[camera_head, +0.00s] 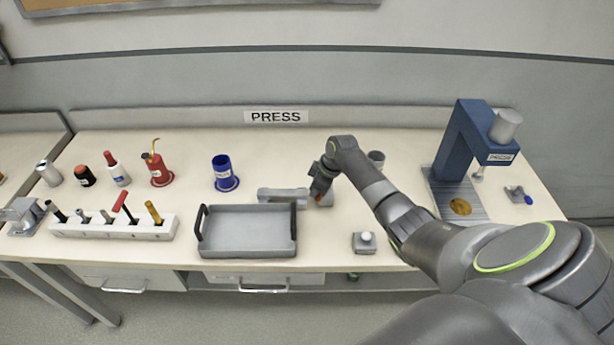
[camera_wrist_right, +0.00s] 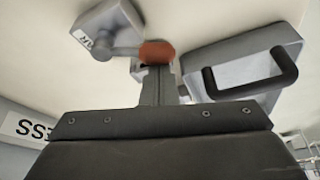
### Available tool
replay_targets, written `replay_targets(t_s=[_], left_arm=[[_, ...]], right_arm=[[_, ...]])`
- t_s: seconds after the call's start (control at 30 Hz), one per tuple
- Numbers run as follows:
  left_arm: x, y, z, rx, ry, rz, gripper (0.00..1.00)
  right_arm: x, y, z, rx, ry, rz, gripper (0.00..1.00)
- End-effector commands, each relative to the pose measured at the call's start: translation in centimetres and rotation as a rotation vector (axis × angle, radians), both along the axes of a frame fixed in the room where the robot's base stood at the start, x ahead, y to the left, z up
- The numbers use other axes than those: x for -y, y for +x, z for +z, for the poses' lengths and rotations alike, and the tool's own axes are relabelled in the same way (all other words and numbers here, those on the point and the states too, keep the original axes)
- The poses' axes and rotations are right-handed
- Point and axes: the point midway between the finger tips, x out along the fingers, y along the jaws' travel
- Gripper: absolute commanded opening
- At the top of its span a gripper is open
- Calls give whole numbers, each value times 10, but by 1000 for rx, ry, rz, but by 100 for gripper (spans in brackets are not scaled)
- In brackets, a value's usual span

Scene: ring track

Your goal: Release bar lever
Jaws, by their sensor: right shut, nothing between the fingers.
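The bar lever's grey housing shows in the wrist view (camera_wrist_right: 103,28), with a partly cut label ending in "AR". A thin arm runs from it to a red-orange knob (camera_wrist_right: 157,52). My right gripper (camera_wrist_right: 157,72) is shut and empty, its fingertips right at the knob; I cannot tell whether they touch it. In the head view my right gripper (camera_head: 318,190) points down at the bench beside a low grey bar-shaped piece (camera_head: 280,195). The gripper hides much of the lever there. My left gripper is not in view.
A grey tray (camera_head: 250,252) with black handles is left-front of my right gripper. A small box with a white button (camera_head: 364,243) stands at the front. A blue press (camera_head: 458,145) stands right, a blue cup (camera_head: 222,170) and a tool rack (camera_head: 110,230) left.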

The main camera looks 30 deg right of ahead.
Motion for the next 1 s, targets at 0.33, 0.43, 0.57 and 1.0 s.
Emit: replay_targets(t_s=[0.33, 0.43, 0.57, 1.0], left_arm=[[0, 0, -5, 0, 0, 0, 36], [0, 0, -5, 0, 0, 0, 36], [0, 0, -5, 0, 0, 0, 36], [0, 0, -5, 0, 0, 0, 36]], right_arm=[[8, -13, -1, -1, 0, 253, 0], [10, -16, -1, -1, -1, 254, 0], [12, -18, -1, -1, -2, 252, 0], [13, -19, -1, -1, -1, 251, 0]])
